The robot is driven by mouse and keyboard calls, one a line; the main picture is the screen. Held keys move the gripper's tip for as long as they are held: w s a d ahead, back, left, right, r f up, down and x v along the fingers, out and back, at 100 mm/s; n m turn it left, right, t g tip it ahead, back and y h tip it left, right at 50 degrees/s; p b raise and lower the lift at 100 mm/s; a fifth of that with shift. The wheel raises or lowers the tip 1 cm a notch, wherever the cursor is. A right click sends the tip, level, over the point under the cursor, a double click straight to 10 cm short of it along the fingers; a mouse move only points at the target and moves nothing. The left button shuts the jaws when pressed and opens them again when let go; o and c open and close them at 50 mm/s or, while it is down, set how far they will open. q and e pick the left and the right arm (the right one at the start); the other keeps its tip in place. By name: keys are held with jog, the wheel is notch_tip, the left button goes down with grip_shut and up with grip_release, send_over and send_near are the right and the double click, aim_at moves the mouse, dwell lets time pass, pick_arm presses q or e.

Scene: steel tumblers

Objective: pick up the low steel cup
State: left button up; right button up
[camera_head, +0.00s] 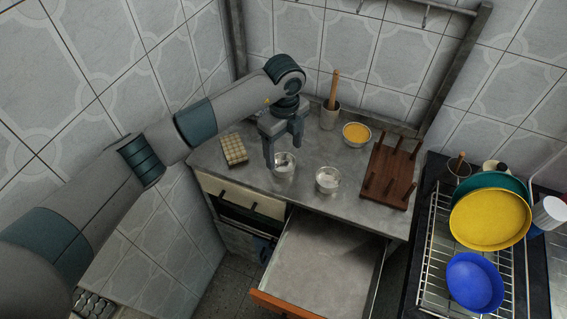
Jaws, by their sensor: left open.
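Two small shiny cups stand upright on the grey counter (225,185). One cup (284,173) is near the counter's front edge, and the other cup (327,184) is a little to its right and nearer the edge. I cannot clearly tell which is lower. My left gripper (284,154) points down over the left cup, its fingers apart and empty. One finger overlaps that cup's left rim in the view; whether they touch is unclear. My right gripper is not in view.
A wooden peg rack (393,180) stands right, a yellow-filled bowl (356,134) and a utensil pot (329,117) behind. An open drawer (325,262) juts out below. A dish rack (440,255) holds coloured dishes at far right.

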aim_at(284, 168)
pick_arm(q)
jog(key=shift+f, duration=0.1)
jog(key=shift+s+f+p, duration=0.1)
jog(key=shift+f+p, duration=0.6)
jog(key=shift+p, duration=0.2)
notch_tip(284, 168, down, 3)
jog(key=shift+r+p, duration=0.1)
jog(key=shift+p, duration=0.65)
jog(key=shift+f, duration=0.5)
jog(key=c, duration=1.1)
jog(key=shift+r, duration=0.2)
